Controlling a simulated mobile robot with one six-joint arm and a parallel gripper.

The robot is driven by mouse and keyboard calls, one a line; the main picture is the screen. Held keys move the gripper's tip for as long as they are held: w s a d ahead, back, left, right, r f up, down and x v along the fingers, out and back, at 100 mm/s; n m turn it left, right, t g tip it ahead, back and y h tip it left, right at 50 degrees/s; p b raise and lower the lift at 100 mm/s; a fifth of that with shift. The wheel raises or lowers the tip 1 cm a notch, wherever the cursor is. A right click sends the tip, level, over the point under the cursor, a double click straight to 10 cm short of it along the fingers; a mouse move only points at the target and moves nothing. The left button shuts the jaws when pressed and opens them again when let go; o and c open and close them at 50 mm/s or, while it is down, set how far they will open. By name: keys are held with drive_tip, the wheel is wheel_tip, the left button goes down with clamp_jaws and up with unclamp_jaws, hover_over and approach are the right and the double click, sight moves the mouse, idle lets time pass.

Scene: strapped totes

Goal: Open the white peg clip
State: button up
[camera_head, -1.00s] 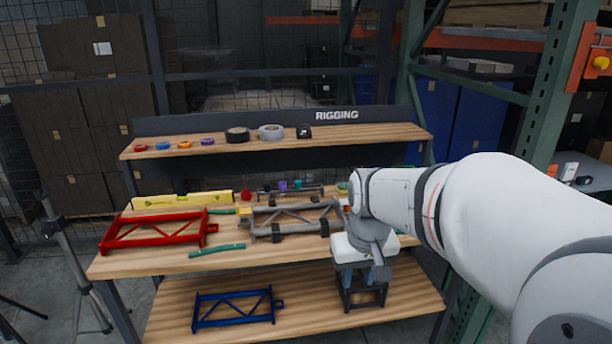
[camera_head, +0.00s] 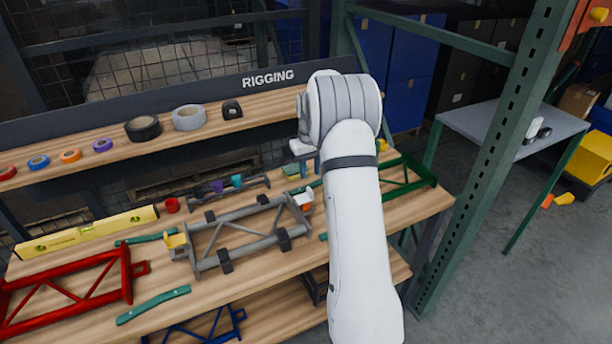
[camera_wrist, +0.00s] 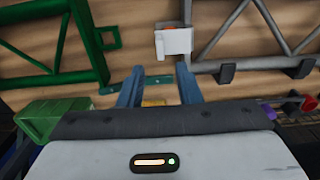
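The white peg clip (camera_head: 304,199), a small white block with an orange part, sits at the right end of the grey truss frame (camera_head: 240,220) on the bench. In the wrist view the white clip (camera_wrist: 174,42) is beyond my fingertips and slightly right of their middle, apart from them. I cannot tell whether its jaw is open. My gripper (camera_wrist: 158,75) shows two blue fingers spread wide with nothing held between them. In the head view my gripper is mostly hidden behind my arm.
A green frame (camera_head: 407,182) lies right of the grey one, a red frame (camera_head: 75,290) left. A teal strap (camera_wrist: 150,82) shows near my fingers, and a green box (camera_wrist: 48,117) at left. A yellow clip (camera_head: 177,241) sits on the grey frame's left end. The shelf (camera_head: 110,160) holds tape rolls.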

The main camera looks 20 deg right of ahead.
sight(310, 189)
wheel_tip(310, 189, down, 8)
drive_tip(key=shift+r+p, duration=0.25)
drive_tip(key=shift+p, duration=0.5)
drive_tip(key=shift+c, duration=0.3)
clamp_jaws()
